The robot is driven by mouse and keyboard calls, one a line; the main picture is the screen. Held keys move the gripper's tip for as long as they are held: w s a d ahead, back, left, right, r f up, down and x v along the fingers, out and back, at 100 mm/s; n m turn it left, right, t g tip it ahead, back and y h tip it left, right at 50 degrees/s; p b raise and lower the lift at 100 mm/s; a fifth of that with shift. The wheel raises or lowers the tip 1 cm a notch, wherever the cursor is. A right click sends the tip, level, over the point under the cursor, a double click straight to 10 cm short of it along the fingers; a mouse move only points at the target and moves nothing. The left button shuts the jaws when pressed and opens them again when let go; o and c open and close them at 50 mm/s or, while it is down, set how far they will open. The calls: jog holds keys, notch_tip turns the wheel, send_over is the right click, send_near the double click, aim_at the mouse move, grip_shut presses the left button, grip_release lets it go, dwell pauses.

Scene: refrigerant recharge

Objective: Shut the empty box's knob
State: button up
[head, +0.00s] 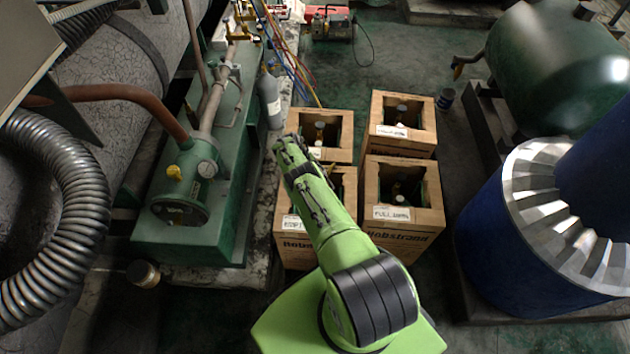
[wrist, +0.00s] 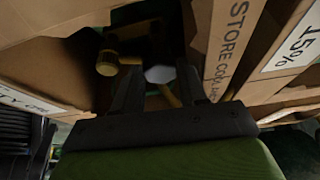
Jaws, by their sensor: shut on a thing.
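The empty box (head: 295,252) is the near left wooden crate in the head view, its label (head: 297,224) partly covered by my arm. In the wrist view its cardboard-brown wall (wrist: 45,72) carries a cut-off label ending in "TY". My gripper (wrist: 158,82) is down at the box's dark opening, its two dark fingers closed on a pale grey piece (wrist: 160,74), seemingly the knob. A brass fitting (wrist: 107,66) shows left of the fingers. In the head view my arm hides most of the box's inside, and the knob's setting cannot be told.
Near right stands the crate labelled full (head: 404,228); two more crates stand behind, back left (head: 338,154) and back right (head: 405,148). A grey cylinder (head: 270,98) and green machine (head: 190,245) are left. A blue drum (head: 500,260) stands right. Colored hoses (head: 290,62) run behind.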

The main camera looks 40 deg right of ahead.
jog(key=o, duration=1)
jog(key=shift+f, duration=0.1)
jog(key=shift+c, duration=0.2)
jog(key=shift+o, duration=0.5)
